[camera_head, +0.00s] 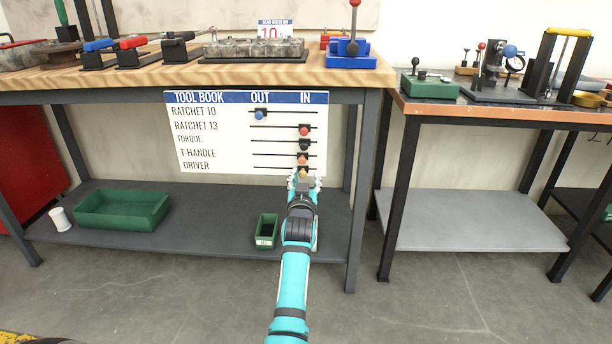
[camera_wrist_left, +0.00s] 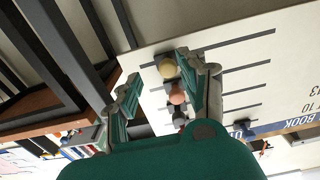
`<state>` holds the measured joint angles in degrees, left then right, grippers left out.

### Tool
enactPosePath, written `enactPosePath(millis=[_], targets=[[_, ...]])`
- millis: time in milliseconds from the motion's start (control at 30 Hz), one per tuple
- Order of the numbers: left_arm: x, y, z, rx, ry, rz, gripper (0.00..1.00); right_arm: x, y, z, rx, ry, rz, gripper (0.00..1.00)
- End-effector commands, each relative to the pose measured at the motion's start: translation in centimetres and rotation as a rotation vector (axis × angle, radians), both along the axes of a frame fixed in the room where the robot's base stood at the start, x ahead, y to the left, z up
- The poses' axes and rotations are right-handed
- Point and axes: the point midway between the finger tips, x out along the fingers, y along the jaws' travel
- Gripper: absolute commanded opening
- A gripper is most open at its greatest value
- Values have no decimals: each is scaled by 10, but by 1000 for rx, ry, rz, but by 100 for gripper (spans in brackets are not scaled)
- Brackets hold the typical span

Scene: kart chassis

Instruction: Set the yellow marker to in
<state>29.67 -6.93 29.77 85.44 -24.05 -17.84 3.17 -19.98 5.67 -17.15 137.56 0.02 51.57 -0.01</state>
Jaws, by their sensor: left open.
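The tool book board (camera_head: 215,150) hangs on the front of the wooden bench and has rows of slider lines between OUT and IN. The yellow marker (camera_head: 303,172) is on the lowest row, DRIVER, under the IN heading and partly hidden by my left gripper (camera_head: 304,182). In the left wrist view, the yellow marker (camera_wrist_left: 167,68) lies between the spread fingertips of the left gripper (camera_wrist_left: 160,74). The fingers look apart from it; contact cannot be told. My right gripper is not in view.
The orange marker (camera_head: 302,160), black marker (camera_head: 303,145) and red marker (camera_head: 303,131) stand just above, on the IN side. The blue marker (camera_head: 260,114) is on the OUT side. A small green bin (camera_head: 266,231) sits on the lower shelf (camera_head: 205,228).

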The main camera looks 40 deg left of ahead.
Motion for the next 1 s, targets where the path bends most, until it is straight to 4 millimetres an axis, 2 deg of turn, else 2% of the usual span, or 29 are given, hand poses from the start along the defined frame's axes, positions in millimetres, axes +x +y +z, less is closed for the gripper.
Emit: enactPosePath(millis=[100, 300, 867, 967, 1000], targets=[[-17, -11, -1, -1, -1, -1, 43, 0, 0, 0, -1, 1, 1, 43], [-34, -23, 0, -1, -1, -2, 43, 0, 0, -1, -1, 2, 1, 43], [-37, -24, 0, -1, 0, -2, 43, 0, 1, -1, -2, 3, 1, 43], [-39, -28, 6, 21, -20, -11, 43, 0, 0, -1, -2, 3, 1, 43], [-42, -32, 14, 46, -48, -23, 43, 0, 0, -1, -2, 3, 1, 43]])
